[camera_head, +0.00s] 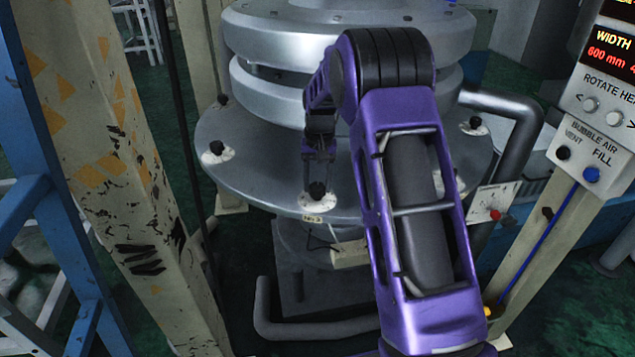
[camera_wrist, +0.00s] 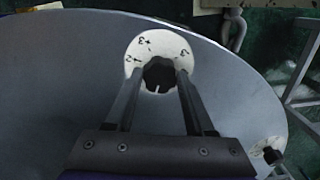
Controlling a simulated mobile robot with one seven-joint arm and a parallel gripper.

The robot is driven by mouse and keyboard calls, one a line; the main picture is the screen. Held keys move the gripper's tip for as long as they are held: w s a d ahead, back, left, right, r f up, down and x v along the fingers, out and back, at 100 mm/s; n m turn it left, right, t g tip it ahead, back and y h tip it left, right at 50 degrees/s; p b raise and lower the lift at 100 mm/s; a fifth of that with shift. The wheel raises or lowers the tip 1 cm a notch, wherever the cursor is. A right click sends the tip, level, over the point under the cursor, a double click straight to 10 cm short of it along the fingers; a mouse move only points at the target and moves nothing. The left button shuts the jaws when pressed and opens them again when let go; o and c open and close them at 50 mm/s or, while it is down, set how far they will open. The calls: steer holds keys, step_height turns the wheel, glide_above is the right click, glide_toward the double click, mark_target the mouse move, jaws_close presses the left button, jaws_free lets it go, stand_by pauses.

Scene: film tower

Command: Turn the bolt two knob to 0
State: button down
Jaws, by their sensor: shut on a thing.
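A black fluted knob (camera_head: 317,191) sits on a white dial plate (camera_head: 318,203) at the front rim of the grey round plate. A small label below it is too small to read surely. My gripper (camera_head: 318,163) reaches down onto this knob and is shut on it. In the wrist view the knob (camera_wrist: 159,74) is between my two fingers, one at each side. Its white line points to the bottom of the picture, toward my gripper's body. The dial (camera_wrist: 159,47) shows marks that look like 2 and 3; its lower part, with any 0, is hidden.
Other black knobs on white dials stand on the round plate (camera_head: 240,185), at left (camera_head: 216,147) and right (camera_head: 475,122). A control panel (camera_head: 600,130) is at right. A chipped post (camera_head: 110,170) is at left. A bent grey pipe (camera_head: 320,325) runs below.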

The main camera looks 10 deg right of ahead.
mark_target(320, 186)
steer(key=shift+c, duration=1.3)
jaws_free()
step_height(320, 186, up, 17)
steer(key=shift+d+r+p, duration=0.2)
steer(key=shift+d+p, duration=0.1)
steer(key=shift+p, duration=0.1)
